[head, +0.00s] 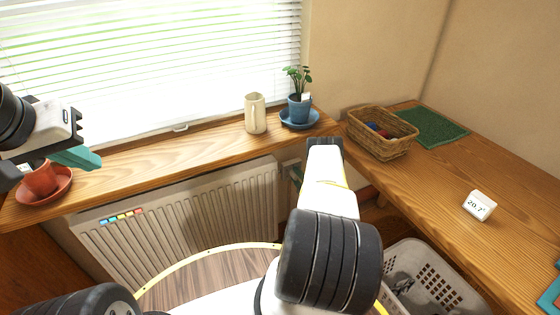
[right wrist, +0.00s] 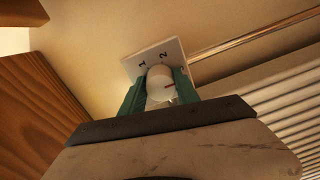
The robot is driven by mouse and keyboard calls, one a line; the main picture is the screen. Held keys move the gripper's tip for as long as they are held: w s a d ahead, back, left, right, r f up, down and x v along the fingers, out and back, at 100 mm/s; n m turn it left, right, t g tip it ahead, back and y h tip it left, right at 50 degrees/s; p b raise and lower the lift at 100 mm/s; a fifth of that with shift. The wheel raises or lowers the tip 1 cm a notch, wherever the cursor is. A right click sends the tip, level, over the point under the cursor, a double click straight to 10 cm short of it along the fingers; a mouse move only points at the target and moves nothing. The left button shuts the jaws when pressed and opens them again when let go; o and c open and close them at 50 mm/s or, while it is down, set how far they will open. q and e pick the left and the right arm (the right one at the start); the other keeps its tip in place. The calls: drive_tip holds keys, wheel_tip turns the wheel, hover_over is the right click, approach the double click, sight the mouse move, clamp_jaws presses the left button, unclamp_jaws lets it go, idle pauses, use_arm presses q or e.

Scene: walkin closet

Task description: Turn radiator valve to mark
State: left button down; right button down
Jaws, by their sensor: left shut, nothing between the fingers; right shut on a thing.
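In the right wrist view, the white radiator valve knob (right wrist: 157,90) sits in front of a pale plate (right wrist: 133,67) printed with 1 and 2. My right gripper (right wrist: 160,84) is shut on the knob, one green finger on each side. The ribbed radiator (head: 190,222) is under the window ledge. My left gripper (head: 92,160) is shut and empty at the left, above the ledge.
An orange cup (head: 40,178) on a saucer is close to my left gripper. A cream jug (head: 255,114) and a potted plant (head: 299,108) stand on the ledge. A wicker basket (head: 380,148) and a 20.7 display (head: 479,206) are on the right counter, above a white laundry basket (head: 425,265).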

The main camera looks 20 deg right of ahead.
idle(0.4)
drive_tip(key=c, duration=0.9)
unclamp_jaws()
drive_tip(key=s, duration=0.8)
drive_tip(key=shift+d+r, duration=0.15)
drive_tip(key=shift+d, duration=0.05)
